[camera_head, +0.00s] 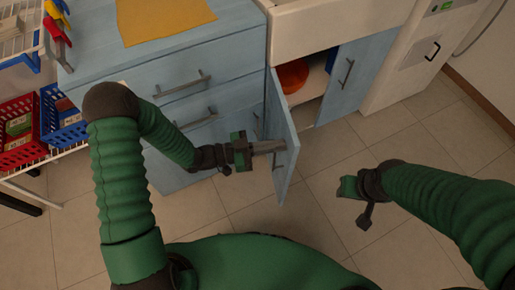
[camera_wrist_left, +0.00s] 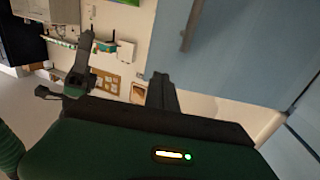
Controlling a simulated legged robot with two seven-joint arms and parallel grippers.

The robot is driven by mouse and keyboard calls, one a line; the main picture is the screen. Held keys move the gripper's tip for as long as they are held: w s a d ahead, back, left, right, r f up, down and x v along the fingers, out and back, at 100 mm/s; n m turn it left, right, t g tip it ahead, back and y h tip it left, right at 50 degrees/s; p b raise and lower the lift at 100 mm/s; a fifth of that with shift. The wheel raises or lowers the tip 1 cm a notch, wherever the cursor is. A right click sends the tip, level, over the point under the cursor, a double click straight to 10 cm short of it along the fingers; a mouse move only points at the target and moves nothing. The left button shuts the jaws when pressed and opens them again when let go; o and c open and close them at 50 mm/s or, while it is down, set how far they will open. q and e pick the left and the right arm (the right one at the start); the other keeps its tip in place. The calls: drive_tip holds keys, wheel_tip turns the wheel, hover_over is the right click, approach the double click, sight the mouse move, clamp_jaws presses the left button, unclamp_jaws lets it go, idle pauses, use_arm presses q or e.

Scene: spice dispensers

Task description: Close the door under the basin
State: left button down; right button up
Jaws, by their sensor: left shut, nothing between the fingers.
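The blue door (camera_head: 281,135) under the white basin (camera_head: 315,25) stands open, swung out toward me from its left edge. My left gripper (camera_head: 281,146) is shut and empty. It reaches across from the left at the door, its fingers overlapping the door's lower part in the picture; I cannot tell whether they touch it. In the left wrist view a blue panel (camera_wrist_left: 235,45) with a handle fills the upper right. The other door (camera_head: 343,85) under the basin looks closed. My right gripper (camera_head: 354,203) hangs over the floor, right of the open door, with its jaws unclear.
An orange bowl (camera_head: 293,75) sits inside the cabinet. Blue drawers (camera_head: 190,95) with metal handles stand left of the door, under a counter with a yellow cloth (camera_head: 163,18). A rack with a red basket (camera_head: 20,140) is at far left. The tiled floor (camera_head: 325,155) is clear.

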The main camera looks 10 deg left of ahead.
use_arm(q)
drive_tip(key=shift+x, duration=0.8)
use_arm(e)
drive_tip(key=shift+f, duration=0.25)
